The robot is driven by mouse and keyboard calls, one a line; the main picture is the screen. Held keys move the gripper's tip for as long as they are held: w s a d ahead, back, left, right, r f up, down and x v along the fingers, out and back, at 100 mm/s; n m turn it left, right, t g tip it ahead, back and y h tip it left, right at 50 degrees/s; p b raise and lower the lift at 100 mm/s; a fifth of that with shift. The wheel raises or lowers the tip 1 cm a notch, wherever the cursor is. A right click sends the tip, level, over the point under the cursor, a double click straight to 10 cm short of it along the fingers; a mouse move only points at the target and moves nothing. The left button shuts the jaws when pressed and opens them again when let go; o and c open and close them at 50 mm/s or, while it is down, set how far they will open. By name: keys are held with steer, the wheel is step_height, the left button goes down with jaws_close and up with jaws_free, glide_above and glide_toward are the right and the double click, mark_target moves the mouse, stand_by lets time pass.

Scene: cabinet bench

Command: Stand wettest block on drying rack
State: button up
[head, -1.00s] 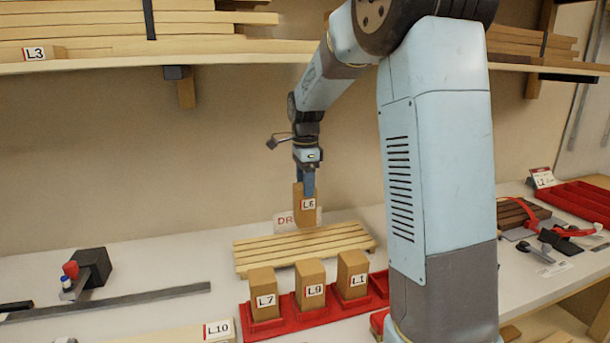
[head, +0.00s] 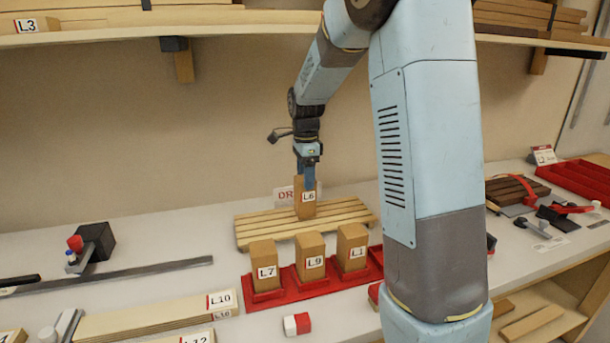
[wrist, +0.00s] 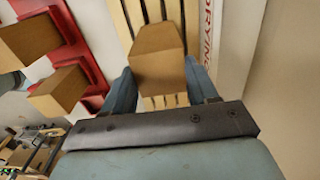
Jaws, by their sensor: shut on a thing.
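The block labelled L6 (head: 304,204) is upright at the slatted wooden drying rack (head: 262,229), over its back part. My gripper (head: 305,178) is shut on the top of this block. In the wrist view the block (wrist: 158,55) sits between my two fingers (wrist: 158,85), with rack slats beyond it. I cannot tell whether its base touches the slats. Blocks L7 (head: 263,267), L9 (head: 310,257) and L1 (head: 352,247) stand upright in the red tray (head: 283,294) in front of the rack.
A sign (head: 283,195) stands behind the rack, partly hidden by the block. A black tool with a red knob (head: 92,245) and a metal bar (head: 125,274) lie at left. Long boards (head: 155,315) and a red-and-white item (head: 297,324) are in front. A shelf (head: 200,30) hangs above.

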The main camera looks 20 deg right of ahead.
steer(key=shift+f, duration=0.5)
stand_by(0.4)
steer(key=shift+s, duration=0.1)
steer(key=o, duration=1.1)
steer(key=shift+c, duration=0.4)
steer(key=shift+r, duration=4.95)
